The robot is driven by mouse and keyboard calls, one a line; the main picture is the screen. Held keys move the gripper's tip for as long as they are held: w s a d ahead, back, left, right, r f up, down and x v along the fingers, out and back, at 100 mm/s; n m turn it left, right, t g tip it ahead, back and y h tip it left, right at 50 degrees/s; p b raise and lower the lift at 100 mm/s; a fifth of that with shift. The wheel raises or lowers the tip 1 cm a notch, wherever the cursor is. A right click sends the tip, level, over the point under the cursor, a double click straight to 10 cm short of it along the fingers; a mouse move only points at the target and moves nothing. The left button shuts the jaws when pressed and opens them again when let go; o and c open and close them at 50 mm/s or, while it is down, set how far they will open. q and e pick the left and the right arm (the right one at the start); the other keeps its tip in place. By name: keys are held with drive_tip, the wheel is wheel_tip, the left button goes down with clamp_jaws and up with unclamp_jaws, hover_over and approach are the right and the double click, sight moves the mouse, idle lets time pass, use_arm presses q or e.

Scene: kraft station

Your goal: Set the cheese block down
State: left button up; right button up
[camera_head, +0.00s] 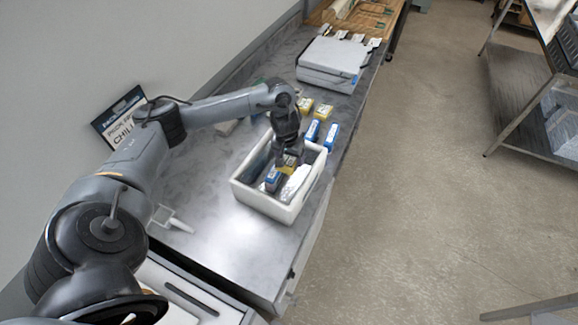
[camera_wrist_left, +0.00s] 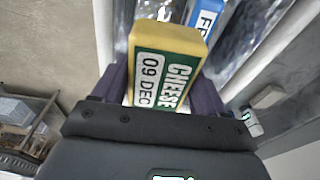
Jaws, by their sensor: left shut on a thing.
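My left gripper (camera_head: 287,158) reaches down into the open white bin (camera_head: 262,208) on the steel counter. It is shut on the cheese block (camera_wrist_left: 165,62), a yellow block with a green and white label reading CHEESE 09 DEC. Whether the block touches the bin floor is hidden. My right gripper is not in view.
Two yellow blocks (camera_head: 323,111) and two blue cartons (camera_head: 331,137) stand on the counter behind the bin. A white pack (camera_head: 295,184) lies in the bin's right part. A closed white box (camera_head: 330,62) is farther back. A sign (camera_head: 120,116) leans at the wall.

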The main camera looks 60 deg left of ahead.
sight(289, 164)
use_arm(q)
drive_tip(key=shift+f, duration=2)
drive_tip(key=shift+f, duration=0.2)
drive_tip(key=shift+f+p, duration=0.3)
drive_tip(key=shift+f, duration=0.1)
drive_tip(key=o, duration=1.2)
